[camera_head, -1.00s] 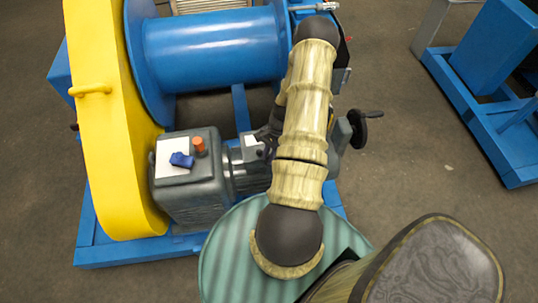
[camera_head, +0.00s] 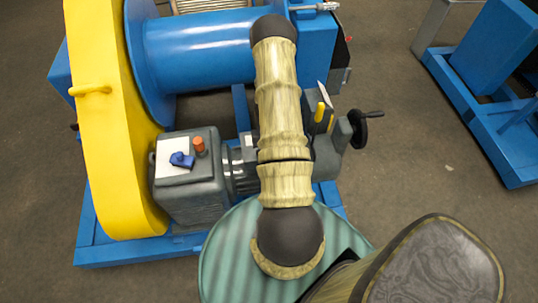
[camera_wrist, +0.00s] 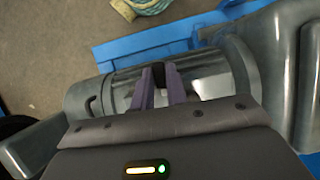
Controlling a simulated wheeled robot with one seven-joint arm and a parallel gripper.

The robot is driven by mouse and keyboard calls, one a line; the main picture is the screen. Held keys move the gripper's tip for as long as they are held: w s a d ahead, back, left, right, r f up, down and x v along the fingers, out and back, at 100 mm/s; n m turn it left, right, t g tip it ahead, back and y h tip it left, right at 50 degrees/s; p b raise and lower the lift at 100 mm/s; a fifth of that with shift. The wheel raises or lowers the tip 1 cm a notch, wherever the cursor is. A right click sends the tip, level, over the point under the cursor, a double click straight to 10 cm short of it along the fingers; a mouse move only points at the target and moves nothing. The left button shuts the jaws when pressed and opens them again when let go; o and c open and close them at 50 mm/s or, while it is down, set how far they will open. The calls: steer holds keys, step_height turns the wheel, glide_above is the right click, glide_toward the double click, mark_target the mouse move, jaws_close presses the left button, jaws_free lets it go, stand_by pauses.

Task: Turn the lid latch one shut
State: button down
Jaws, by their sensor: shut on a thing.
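In the wrist view, the two purple fingers of my gripper (camera_wrist: 161,84) stand close together over a grey cylinder housing (camera_wrist: 215,75) with a shiny middle section. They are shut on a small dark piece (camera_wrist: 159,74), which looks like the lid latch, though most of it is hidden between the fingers. In the head view my arm covers the gripper and the held piece. The latch's angle cannot be told.
A grey box (camera_head: 185,185) with a blue part (camera_head: 182,160) and an orange knob (camera_head: 199,145) stands left of my arm. A yellow guard (camera_head: 110,150) lies farther left. A yellow handle (camera_head: 319,112) and black crank (camera_head: 362,125) are close on the right.

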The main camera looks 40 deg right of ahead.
steer(key=shift+w+d+n, duration=0.1)
steer(key=shift+n, duration=0.3)
steer(key=c, duration=1.7)
jaws_free()
steer(key=shift+r, duration=0.1)
steer(key=v, duration=1.7)
steer(key=shift+w+a+r, duration=0.1)
steer(key=shift+a+r, duration=0.05)
steer(key=shift+a, duration=0.1)
